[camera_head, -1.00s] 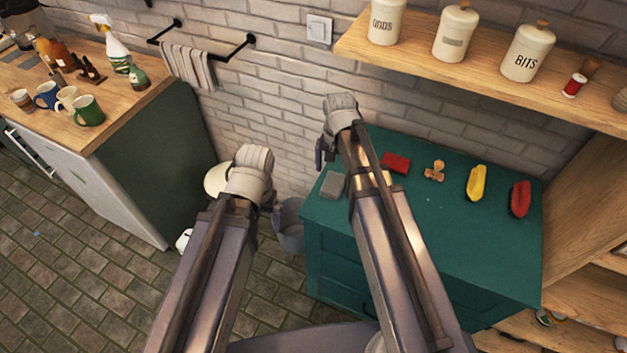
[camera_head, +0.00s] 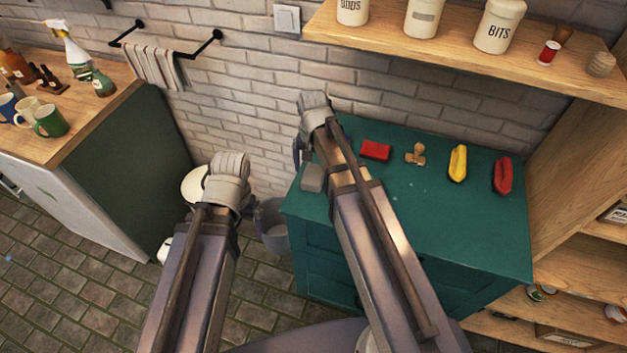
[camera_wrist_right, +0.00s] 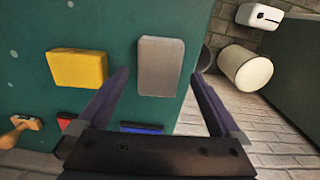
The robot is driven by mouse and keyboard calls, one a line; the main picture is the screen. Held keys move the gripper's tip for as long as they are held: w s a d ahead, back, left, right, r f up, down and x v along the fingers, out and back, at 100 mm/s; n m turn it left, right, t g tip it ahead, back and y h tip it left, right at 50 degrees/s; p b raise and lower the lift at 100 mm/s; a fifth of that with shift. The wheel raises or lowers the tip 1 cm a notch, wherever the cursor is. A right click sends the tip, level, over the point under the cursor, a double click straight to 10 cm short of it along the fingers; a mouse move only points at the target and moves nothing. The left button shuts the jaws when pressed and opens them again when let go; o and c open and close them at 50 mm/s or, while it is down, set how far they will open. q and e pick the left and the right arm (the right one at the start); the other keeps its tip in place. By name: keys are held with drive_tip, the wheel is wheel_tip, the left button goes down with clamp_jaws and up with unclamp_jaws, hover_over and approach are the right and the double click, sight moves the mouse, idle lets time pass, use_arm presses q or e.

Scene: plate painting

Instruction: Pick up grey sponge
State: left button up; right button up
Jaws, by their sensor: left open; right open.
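The grey sponge (camera_head: 312,178) lies flat near the left edge of the green cabinet top (camera_head: 450,220). In the right wrist view, the grey sponge (camera_wrist_right: 160,62) is upright in the picture, between and beyond the fingertips of my right gripper (camera_wrist_right: 156,78). That gripper is open and empty. In the head view my right gripper (camera_head: 299,150) is beyond the sponge, mostly hidden by its own wrist. My left gripper (camera_head: 250,205) is left of the cabinet, over the floor, largely hidden behind its wrist; nothing shows in it.
A yellow block (camera_wrist_right: 77,68) is beside the grey sponge; red and blue things (camera_wrist_right: 141,128) are partly hidden by the gripper. A red block (camera_head: 376,150), wooden stamp (camera_head: 416,154), yellow item (camera_head: 458,163) and red item (camera_head: 503,175) line the cabinet. A bucket (camera_head: 271,225) stands left.

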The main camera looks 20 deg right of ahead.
sight(314, 174)
wheel_tip(314, 174, down, 4)
drive_tip(key=b, duration=0.3)
drive_tip(key=shift+w+d, duration=0.1)
drive_tip(key=shift+r, duration=0.1)
drive_tip(key=shift+c, duration=0.2)
drive_tip(key=c, duration=1.2)
